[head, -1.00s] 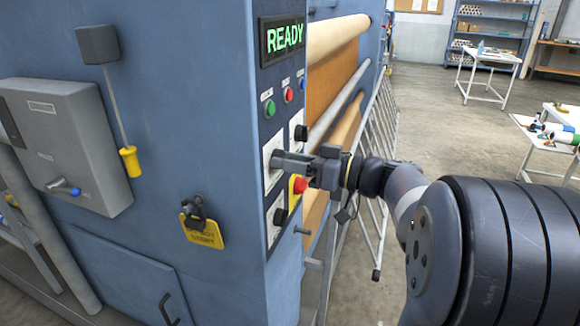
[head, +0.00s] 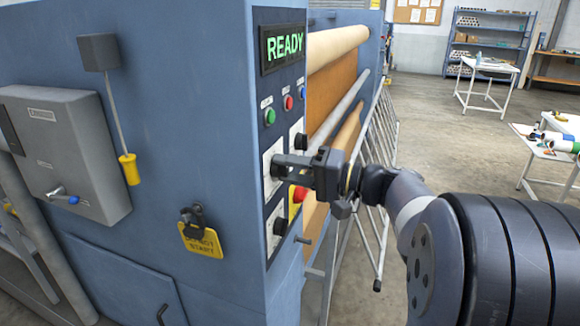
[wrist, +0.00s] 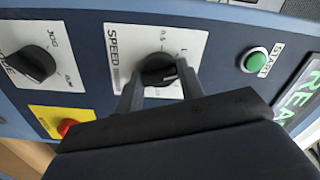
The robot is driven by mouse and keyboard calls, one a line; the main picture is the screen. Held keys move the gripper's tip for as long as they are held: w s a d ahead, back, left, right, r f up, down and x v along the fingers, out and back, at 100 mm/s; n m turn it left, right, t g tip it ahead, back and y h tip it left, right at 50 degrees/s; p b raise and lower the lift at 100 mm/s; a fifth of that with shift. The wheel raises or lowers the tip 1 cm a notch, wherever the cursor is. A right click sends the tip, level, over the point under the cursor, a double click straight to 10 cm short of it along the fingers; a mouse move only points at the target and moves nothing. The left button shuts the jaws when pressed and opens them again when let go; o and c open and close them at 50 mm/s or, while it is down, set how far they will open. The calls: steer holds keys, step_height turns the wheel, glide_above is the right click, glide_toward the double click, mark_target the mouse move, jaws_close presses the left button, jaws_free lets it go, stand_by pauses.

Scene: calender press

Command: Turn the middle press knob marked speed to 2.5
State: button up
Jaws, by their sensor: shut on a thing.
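The speed knob (wrist: 156,64) is a black round knob on a white plate lettered SPEED (wrist: 117,40). In the wrist view my gripper (wrist: 158,84) has one finger on each side of the knob and is shut on it. A pale line shows on the knob between the fingers, but I cannot read the value it points to. The scale figures are small and partly hidden by the fingers. In the head view my gripper (head: 280,166) is up against the front panel and hides the knob; part of the white speed plate (head: 272,152) shows beside it.
A black mode knob (wrist: 35,65) marked JOG and a red button on yellow (wrist: 67,127) lie left in the wrist view. The green START button (wrist: 254,59) lies right. The display (head: 283,45) reads READY. A yellow tag (head: 202,242) hangs on the side wall.

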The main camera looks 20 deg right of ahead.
steer(key=m+p, duration=0.3)
steer(key=m, duration=0.2)
steer(key=shift+r+m, duration=0.15)
steer(key=shift+m, duration=0.25)
steer(key=m+p, duration=1.4)
steer(key=m, duration=0.1)
steer(key=shift+m+p, duration=0.55)
steer(key=shift+m, duration=0.15)
steer(key=shift+f, duration=0.25)
steer(key=o, duration=1)
steer(key=shift+s+d, duration=0.1)
